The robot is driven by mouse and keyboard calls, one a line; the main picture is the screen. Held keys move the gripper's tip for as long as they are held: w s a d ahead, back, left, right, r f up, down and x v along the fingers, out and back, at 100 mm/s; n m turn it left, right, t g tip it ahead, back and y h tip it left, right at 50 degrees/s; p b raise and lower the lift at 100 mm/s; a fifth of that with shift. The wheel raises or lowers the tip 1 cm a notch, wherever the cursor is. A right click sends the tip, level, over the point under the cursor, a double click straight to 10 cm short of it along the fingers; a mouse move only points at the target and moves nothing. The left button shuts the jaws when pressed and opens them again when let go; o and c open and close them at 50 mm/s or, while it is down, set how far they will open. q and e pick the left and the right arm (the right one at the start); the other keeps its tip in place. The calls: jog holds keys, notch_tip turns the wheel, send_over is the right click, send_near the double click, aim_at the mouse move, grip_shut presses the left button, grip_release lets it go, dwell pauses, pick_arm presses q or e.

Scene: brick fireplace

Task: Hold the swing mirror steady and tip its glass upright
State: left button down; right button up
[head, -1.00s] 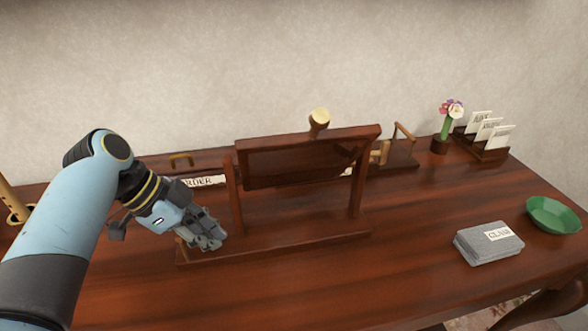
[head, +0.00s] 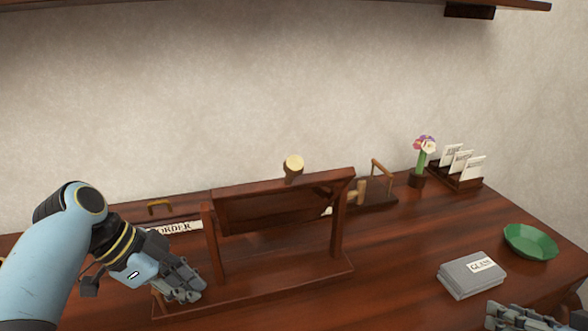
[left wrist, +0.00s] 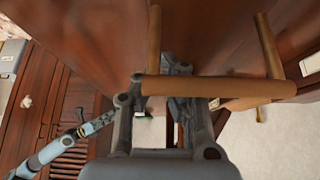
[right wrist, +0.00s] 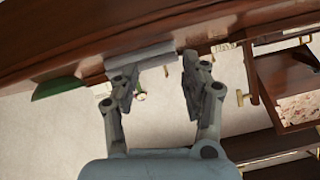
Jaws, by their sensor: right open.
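The swing mirror (head: 281,282) stands on the dark wooden table, with a long base and two posts. My left gripper (head: 188,292) is at the left end of the base, and appears shut on the stand there. The left wrist view shows wooden bars of the stand (left wrist: 215,89) across and between its fingers (left wrist: 163,88). My right gripper (head: 518,318) is open and empty at the lower right, and shows in the right wrist view (right wrist: 158,75).
A grey block labelled GLASS (head: 470,275) and a green bowl (head: 530,242) lie to the right. A flower in a pot (head: 422,165) and a card rack (head: 461,168) stand at the back right. An ORDER sign (head: 172,228) lies behind the mirror. Table between mirror and block is clear.

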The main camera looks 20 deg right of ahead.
jog(key=w+a+r+m+y, duration=0.3)
jog(key=w+a+r+m, duration=0.3)
jog(key=a+m, duration=0.15)
jog(key=m+y, duration=1)
send_near(292, 171)
jog(key=w+d+f, duration=0.1)
jog(key=d, duration=0.1)
jog(key=shift+g, duration=0.3)
jog(key=x, duration=1.1)
jog(key=shift+w+a+f, duration=0.1)
jog(key=shift+w+a, duration=0.05)
jog(key=shift+w, duration=0.3)
jog(key=shift+c, duration=0.3)
grip_shut()
